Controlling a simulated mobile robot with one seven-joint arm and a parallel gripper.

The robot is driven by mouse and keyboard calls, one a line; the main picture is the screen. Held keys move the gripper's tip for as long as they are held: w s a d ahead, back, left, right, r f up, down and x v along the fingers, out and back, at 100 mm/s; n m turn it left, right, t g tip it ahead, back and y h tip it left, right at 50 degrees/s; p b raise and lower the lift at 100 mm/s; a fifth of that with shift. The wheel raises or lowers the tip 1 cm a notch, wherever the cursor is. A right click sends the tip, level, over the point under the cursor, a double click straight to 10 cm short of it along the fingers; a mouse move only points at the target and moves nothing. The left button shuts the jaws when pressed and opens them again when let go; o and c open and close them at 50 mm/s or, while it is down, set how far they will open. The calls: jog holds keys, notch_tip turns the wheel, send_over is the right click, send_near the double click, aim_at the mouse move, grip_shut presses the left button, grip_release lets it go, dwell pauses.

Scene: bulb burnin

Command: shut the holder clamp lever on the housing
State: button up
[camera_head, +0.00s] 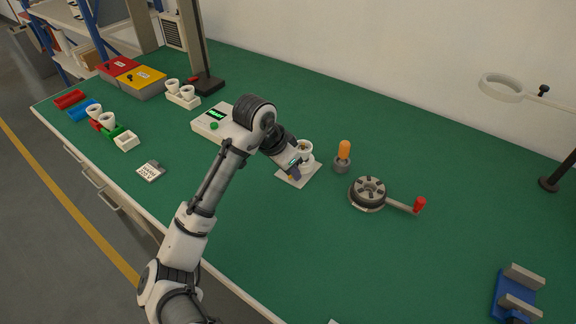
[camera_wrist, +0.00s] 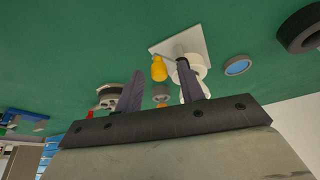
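The housing (camera_head: 306,148) is a white cup-like body on a pale square base plate (camera_head: 312,170), partly hidden behind my gripper. In the wrist view the housing (camera_wrist: 197,64) and its plate (camera_wrist: 168,47) show at the upper middle. An orange-yellow knob, seemingly the clamp lever's end (camera_wrist: 159,70), sits beside the housing; a sliver of orange (camera_head: 290,178) shows below my fingers in the head view. My gripper (camera_wrist: 160,67) is open, its dark fingers apart with the knob seen between their tips. Contact and the lever's angle cannot be told.
An orange-topped piece in a grey stand (camera_head: 342,163) stands close to the right of the housing. A round grey fixture (camera_head: 368,193) with a red-handled crank is farther right. A white box with a green display (camera_head: 207,124) is left.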

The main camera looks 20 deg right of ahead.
jog(key=v, duration=1.4)
jog(key=shift+b, duration=0.4)
